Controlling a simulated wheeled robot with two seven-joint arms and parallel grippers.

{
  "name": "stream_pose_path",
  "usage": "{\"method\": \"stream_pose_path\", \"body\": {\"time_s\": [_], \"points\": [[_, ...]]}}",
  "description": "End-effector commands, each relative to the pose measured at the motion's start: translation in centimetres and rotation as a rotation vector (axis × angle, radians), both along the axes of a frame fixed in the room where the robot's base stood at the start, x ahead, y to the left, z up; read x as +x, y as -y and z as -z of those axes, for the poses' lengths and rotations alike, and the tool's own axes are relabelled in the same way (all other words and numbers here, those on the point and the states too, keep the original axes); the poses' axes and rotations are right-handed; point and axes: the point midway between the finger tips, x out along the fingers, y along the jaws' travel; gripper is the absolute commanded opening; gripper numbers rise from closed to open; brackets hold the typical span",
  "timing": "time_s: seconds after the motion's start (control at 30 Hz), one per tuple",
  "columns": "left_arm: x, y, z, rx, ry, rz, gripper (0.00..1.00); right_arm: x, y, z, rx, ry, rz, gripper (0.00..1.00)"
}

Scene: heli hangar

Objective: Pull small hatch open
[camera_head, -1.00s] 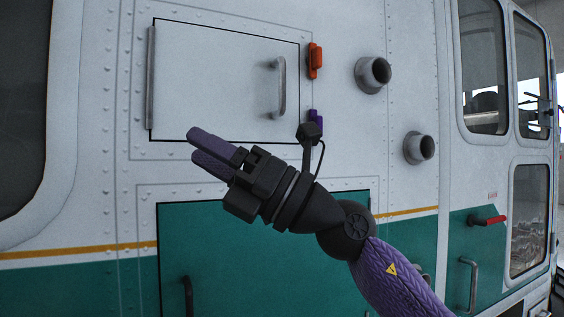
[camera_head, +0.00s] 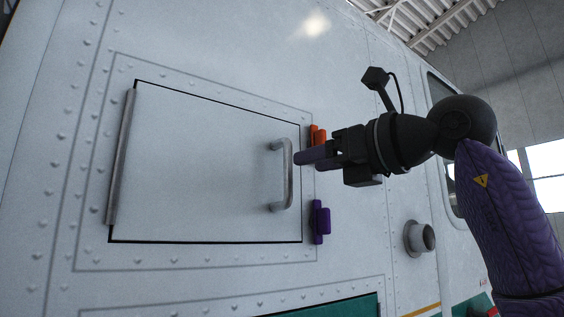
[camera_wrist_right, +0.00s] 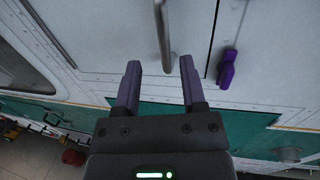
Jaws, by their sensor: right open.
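The small hatch (camera_head: 195,165) is a white panel with a dark outline on the helicopter's side, and it looks closed. Its hinge strip (camera_head: 121,157) runs down the left edge. A grey bar handle (camera_head: 287,174) stands upright near the right edge. My right gripper (camera_head: 303,157) is open, its purple fingers pointing left beside the upper part of the handle. In the right wrist view the handle (camera_wrist_right: 163,35) lies ahead, beyond the gap between the two fingers (camera_wrist_right: 160,75); I see no contact. My left gripper is not in view.
An orange latch (camera_head: 317,136), partly hidden by my gripper, and a purple latch (camera_head: 321,222) sit right of the hatch. A round grey pipe (camera_head: 420,237) sticks out at the lower right. A green panel (camera_head: 345,308) lies below.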

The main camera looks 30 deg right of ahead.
Motion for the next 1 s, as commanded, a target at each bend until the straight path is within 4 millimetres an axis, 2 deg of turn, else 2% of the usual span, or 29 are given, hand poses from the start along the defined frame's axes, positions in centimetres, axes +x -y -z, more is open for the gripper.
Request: {"method": "stream_pose_path", "body": {"time_s": [0.1, 0.2, 0.37, 0.53, 0.57, 0.8, 1.0], "points": [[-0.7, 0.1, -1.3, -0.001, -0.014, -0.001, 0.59, 2.7, -0.8, -0.3, -0.002, -0.006, -0.002, 0.53], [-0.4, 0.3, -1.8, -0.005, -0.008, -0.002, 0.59, 4.2, -1.2, -0.3, -0.001, -0.004, -0.002, 0.53], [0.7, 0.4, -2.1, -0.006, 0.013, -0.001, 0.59, 5.1, -1.5, -0.1, -0.001, 0.000, -0.002, 0.53], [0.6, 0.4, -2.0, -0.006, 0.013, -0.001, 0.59, 5.1, -1.5, 0.0, -0.001, 0.000, -0.002, 0.53], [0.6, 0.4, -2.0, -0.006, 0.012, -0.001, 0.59, 5.1, -1.5, 0.0, -0.001, 0.000, -0.002, 0.51], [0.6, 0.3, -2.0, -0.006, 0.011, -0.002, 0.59, 5.1, -1.5, 0.0, -0.001, 0.000, -0.002, 0.00], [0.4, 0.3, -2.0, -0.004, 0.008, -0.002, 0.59, 5.1, -1.5, -0.1, -0.001, 0.001, -0.003, 0.00]]}}
